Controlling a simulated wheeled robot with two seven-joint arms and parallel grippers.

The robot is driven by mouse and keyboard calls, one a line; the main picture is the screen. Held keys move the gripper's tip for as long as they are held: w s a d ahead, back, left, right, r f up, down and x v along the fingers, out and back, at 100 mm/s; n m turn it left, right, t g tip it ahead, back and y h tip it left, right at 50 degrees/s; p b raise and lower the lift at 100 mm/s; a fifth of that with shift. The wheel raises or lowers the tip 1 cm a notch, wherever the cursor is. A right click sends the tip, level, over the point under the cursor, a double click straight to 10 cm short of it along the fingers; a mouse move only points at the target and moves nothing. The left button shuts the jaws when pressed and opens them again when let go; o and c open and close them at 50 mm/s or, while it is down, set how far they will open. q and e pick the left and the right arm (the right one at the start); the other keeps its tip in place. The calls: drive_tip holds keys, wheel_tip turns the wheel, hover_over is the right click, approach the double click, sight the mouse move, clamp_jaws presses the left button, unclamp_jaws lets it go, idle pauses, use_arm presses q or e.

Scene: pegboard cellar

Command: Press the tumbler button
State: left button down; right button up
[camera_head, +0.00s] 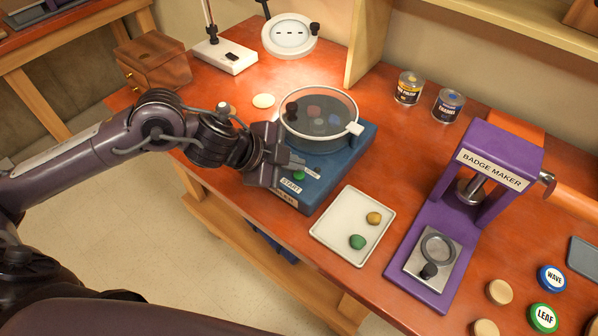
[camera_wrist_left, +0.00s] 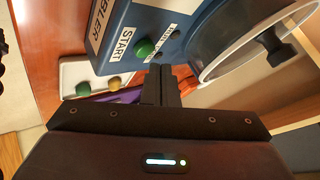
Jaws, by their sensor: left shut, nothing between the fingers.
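The tumbler (camera_head: 335,180) is a blue box with a round, clear-lidded drum (camera_head: 318,112) on top, holding dark, red and blue pieces. Its green button (camera_head: 299,175) sits beside the START label on the near face. In the left wrist view the green button (camera_wrist_left: 145,47) shows just above and left of the fingertips. My left gripper (camera_head: 294,164) is shut and empty, its fingertips close to the button; I cannot tell whether they touch. The fingers also show in the left wrist view (camera_wrist_left: 160,75). My right gripper is not in view.
A white tray (camera_head: 328,235) with a green and a tan stone lies right of the tumbler. The purple badge maker (camera_head: 421,272) stands further right, with badges and wooden discs beyond. Two cans (camera_head: 409,88), a lamp (camera_head: 290,36) and a wooden box (camera_head: 152,62) stand behind.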

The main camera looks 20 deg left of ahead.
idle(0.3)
use_arm(q)
drive_tip(key=shift+f, duration=0.4)
